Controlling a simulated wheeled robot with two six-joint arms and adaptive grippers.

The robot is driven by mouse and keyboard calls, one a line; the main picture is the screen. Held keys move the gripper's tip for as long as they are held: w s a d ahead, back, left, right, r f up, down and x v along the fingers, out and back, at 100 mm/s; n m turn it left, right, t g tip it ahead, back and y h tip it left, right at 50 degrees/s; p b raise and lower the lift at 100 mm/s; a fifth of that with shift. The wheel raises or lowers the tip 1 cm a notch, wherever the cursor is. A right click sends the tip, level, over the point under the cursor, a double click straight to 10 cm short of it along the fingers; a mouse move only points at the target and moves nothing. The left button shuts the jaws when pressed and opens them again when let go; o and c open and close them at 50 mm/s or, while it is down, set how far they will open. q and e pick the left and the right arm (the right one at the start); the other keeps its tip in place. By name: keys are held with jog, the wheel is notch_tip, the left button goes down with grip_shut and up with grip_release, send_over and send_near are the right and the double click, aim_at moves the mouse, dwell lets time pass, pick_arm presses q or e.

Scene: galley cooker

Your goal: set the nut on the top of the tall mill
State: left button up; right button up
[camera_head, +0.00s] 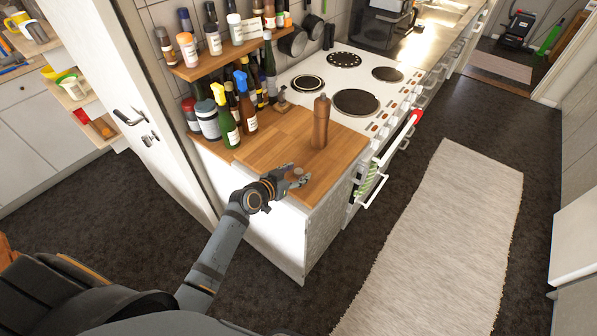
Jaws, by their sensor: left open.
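The tall mill (320,125) is a dark brown wooden pepper mill standing upright on the wooden worktop, near its right edge by the cooker. My left gripper (298,178) is low over the front corner of the worktop, nearer to me than the mill and apart from it. It is open. A small brownish round thing (299,171) shows at its fingertips and looks like the nut; I cannot tell whether the fingers touch it. The top of the mill looks bare. My right gripper is out of view.
Bottles with blue and yellow tops (247,104) crowd the worktop's back left, with a small wooden mill (282,99) beside them. A spice shelf (217,59) hangs above. The white cooker (350,92) adjoins on the right. The worktop between gripper and bottles is clear.

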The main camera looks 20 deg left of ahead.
pick_arm(q)
jog(key=shift+s, duration=0.15)
jog(key=c, duration=0.9)
jog(key=shift+r, duration=0.1)
